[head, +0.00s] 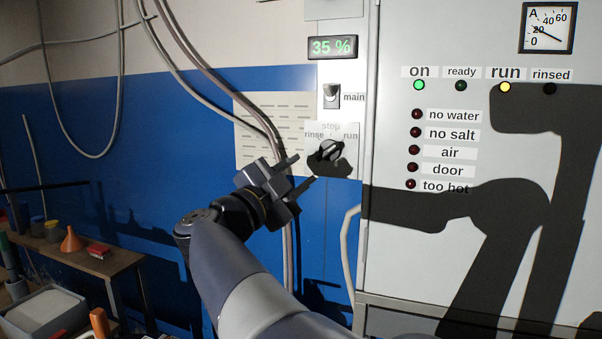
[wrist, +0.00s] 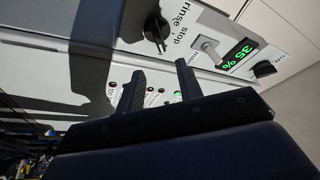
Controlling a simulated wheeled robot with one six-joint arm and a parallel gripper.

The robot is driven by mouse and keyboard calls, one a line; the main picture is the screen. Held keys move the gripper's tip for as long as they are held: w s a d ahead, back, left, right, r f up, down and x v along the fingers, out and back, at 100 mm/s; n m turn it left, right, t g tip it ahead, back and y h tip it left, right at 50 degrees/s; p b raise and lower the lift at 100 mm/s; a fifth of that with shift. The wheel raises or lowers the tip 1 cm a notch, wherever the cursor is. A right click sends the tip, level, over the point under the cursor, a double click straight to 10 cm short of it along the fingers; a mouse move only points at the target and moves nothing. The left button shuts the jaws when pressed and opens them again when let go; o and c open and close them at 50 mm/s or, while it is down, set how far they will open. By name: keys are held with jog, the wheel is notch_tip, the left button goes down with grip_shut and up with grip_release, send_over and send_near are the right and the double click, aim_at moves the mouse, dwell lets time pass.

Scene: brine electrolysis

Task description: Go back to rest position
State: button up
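My gripper (head: 306,169) is held out in front of the control panel, just left of and below the black rotary knob (head: 331,149). Its two fingers are apart with nothing between them; the wrist view shows the same open fingers (wrist: 159,78). The knob, labelled rinse, stop and run, appears turned toward run. It also shows in the wrist view (wrist: 157,31), beyond the fingers and apart from them. The main switch (head: 331,96) is above the knob, under a green display (head: 332,47) reading 35 %.
The grey cabinet (head: 430,260) fills the right; its green on lamp (head: 419,85) and yellow run lamp (head: 505,87) are lit. Hoses (head: 195,75) hang on the wall left of the panel. A bench (head: 115,264) with a funnel (head: 71,240) stands lower left.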

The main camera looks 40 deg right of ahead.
aim_at(329, 150)
jog(key=shift+d, duration=0.15)
jog(key=p+x, duration=0.3)
jog(key=x, duration=0.7)
jog(key=shift+r, duration=0.2)
jog(key=shift+w+d, duration=0.1)
jog(key=shift+d, duration=0.15)
